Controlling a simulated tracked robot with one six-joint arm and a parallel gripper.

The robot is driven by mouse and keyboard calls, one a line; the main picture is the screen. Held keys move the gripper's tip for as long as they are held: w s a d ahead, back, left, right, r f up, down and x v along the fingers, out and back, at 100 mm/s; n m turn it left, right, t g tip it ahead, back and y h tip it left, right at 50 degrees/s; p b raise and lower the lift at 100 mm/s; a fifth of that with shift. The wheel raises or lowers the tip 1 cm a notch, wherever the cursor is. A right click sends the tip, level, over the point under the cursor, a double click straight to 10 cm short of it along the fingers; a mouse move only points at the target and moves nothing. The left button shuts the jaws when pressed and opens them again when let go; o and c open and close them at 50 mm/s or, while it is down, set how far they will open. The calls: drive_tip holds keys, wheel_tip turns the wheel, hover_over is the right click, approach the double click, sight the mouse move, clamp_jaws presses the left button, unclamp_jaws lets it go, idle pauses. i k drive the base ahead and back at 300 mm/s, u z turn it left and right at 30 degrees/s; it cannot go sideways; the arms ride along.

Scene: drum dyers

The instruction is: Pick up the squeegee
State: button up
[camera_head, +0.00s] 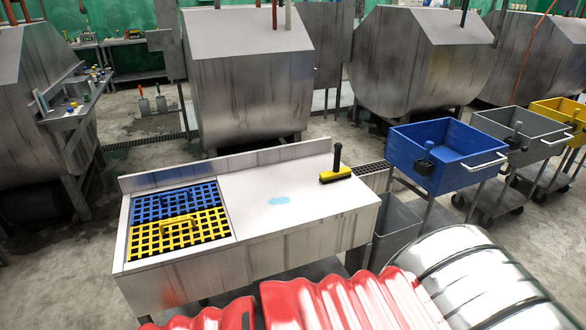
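The squeegee (336,174) has a yellow head and a black handle that stands up from it. It sits at the back right of the top of a steel bench (300,205), close to the low back ledge. Nothing covers it and nothing is holding it. My gripper is not in view, so I cannot see whether it is open or shut.
Blue (172,204) and yellow (178,232) grids fill the bench's left end. A light blue wet patch (278,200) marks the otherwise clear top. A blue cart (432,150) and a grey bin (397,228) stand right of the bench. Large steel drums (250,95) stand behind.

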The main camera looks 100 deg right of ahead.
sight(337, 173)
drive_tip(key=u, duration=0.05)
drive_tip(key=k, duration=0.5)
drive_tip(key=z, duration=3.7)
drive_tip(key=k, duration=0.2)
drive_tip(key=z, duration=0.2)
